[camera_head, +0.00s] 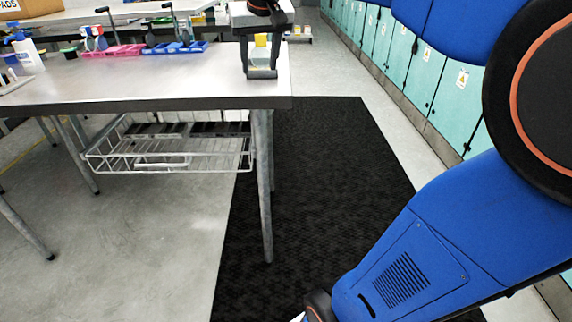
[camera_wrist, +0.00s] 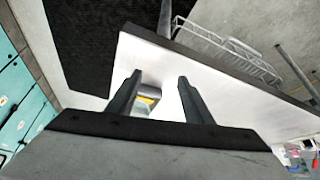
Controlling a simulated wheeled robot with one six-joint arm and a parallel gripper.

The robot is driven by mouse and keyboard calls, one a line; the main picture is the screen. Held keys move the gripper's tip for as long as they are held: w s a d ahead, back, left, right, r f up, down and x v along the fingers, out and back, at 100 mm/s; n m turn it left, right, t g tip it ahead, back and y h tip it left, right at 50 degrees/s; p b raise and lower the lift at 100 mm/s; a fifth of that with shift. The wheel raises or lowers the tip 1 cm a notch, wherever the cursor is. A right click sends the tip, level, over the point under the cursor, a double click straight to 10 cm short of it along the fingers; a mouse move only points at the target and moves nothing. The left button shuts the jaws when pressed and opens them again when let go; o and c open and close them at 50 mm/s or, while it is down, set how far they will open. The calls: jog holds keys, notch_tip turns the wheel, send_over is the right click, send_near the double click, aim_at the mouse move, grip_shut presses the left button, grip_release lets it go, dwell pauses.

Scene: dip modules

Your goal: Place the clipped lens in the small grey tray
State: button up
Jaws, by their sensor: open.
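My gripper (camera_head: 262,74) is open over the right end of the metal table (camera_head: 150,82), pointing down, with its two dark fingers apart. Its fingers also show in the wrist view (camera_wrist: 160,77). A small grey and yellow object (camera_wrist: 148,97) shows between the fingers in the wrist view, partly covered by the left finger. I cannot make out the other of the two.
Blue bins (camera_head: 180,47), a pink tray (camera_head: 122,51) and a white bottle (camera_head: 27,53) stand toward the back left. A wire basket (camera_head: 165,155) hangs under the table. A black mat (camera_head: 320,190) lies on the floor beside teal cabinets (camera_head: 428,70). The table's front middle is clear.

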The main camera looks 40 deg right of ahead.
jog(key=s+a+f+n+y, duration=0.1)
jog(key=s+a+f, duration=0.3)
jog(key=s+f, duration=0.8)
jog(key=s+a+f+n, duration=0.2)
jog(key=s+a+f, duration=0.2)
jog(key=s+f, duration=0.7)
jog(key=shift+s+a+f+n+y, duration=0.3)
jog(key=shift+s+f+n+y, duration=0.1)
jog(key=shift+f, duration=0.25)
